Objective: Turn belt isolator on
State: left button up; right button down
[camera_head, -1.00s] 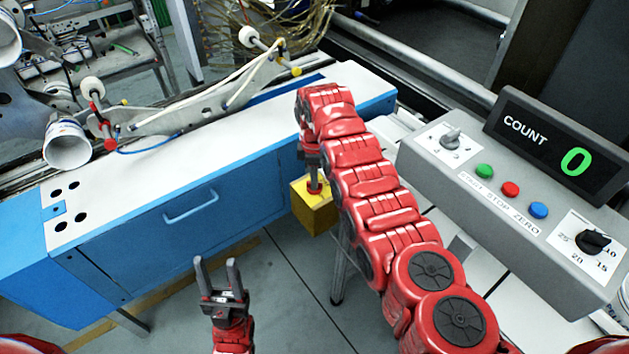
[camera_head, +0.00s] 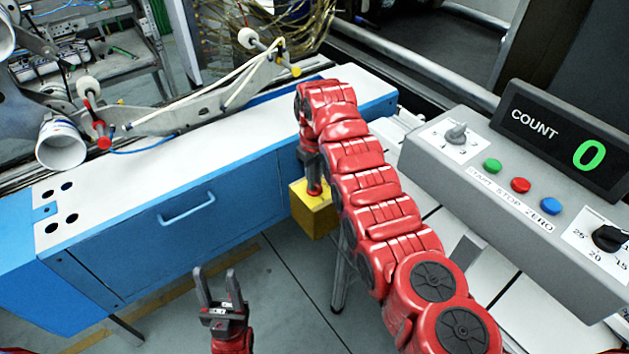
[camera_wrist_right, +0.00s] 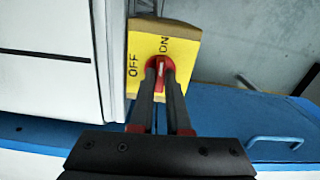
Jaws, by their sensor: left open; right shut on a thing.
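The belt isolator is a yellow box (camera_head: 316,220) on the right end of the blue cabinet, with a red rotary knob (camera_wrist_right: 158,64) on its face. In the right wrist view the yellow face (camera_wrist_right: 185,45) has OFF at the left and ON at the top. The knob's white mark points up, towards ON. My right gripper (camera_wrist_right: 163,85) is shut on the red knob; in the head view it (camera_head: 313,188) is partly hidden by my arm. My left gripper (camera_head: 217,290) is open and empty, low in front of the cabinet.
The blue cabinet (camera_head: 110,255) with a white top and a handle stands behind my left gripper. A grey control box (camera_head: 480,185) with several buttons and dials is at the right, with a COUNT display (camera_head: 565,140) reading 0. The grey floor between is clear.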

jog(key=shift+r+m, duration=0.1)
jog(key=shift+m, duration=0.3)
jog(key=c, duration=0.9)
grip_release()
jog(key=shift+r, duration=0.3)
notch_tip(320, 180, up, 17)
jog(key=p, duration=0.8)
jog(key=shift+f, duration=0.15)
